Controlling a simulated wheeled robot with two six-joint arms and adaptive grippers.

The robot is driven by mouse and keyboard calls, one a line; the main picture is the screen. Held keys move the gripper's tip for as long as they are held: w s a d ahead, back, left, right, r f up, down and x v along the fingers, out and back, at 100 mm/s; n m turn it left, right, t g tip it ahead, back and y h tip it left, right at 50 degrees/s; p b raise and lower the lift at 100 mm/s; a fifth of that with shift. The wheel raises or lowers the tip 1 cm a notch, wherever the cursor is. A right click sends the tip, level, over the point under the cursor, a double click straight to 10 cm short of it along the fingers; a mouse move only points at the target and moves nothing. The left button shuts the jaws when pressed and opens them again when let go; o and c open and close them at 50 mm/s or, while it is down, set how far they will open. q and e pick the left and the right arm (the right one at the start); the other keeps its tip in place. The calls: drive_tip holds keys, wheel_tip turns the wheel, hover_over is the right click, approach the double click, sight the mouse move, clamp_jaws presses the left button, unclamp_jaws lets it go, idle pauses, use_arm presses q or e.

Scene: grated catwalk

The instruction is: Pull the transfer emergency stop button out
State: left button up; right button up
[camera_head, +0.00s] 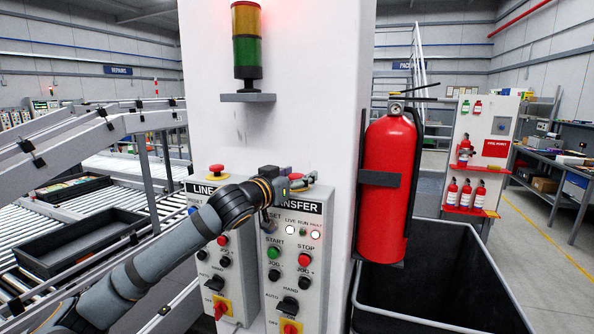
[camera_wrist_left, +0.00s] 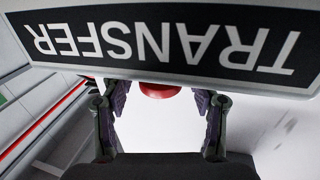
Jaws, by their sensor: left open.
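The transfer control box (camera_head: 297,255) is fixed to the white column, and its TRANSFER label (camera_wrist_left: 165,40) shows upside down in the left wrist view. The red emergency stop button (camera_head: 296,177) is at the top of this box, largely covered by my left gripper (camera_head: 297,181). In the left wrist view the red button (camera_wrist_left: 160,90) shows between the two open fingers of my left gripper (camera_wrist_left: 156,97), with a gap on each side. The label plate hides part of the button. I cannot tell its depth between the fingers. My right gripper is not in view.
The LINE control box (camera_head: 221,262) with its own red mushroom button (camera_head: 216,170) stands just left. A stack light (camera_head: 247,45) on a bracket is above. A fire extinguisher (camera_head: 388,170) and a dark open bin (camera_head: 435,265) are to the right.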

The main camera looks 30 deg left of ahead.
use_arm(q)
drive_tip(key=shift+c, duration=0.6)
drive_tip(key=c, duration=1.1)
drive_tip(key=shift+r+p, duration=0.65)
drive_tip(key=shift+r, duration=0.2)
drive_tip(key=shift+w, duration=0.1)
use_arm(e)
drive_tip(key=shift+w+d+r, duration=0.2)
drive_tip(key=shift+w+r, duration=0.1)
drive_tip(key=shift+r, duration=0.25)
use_arm(q)
drive_tip(key=o, duration=1.2)
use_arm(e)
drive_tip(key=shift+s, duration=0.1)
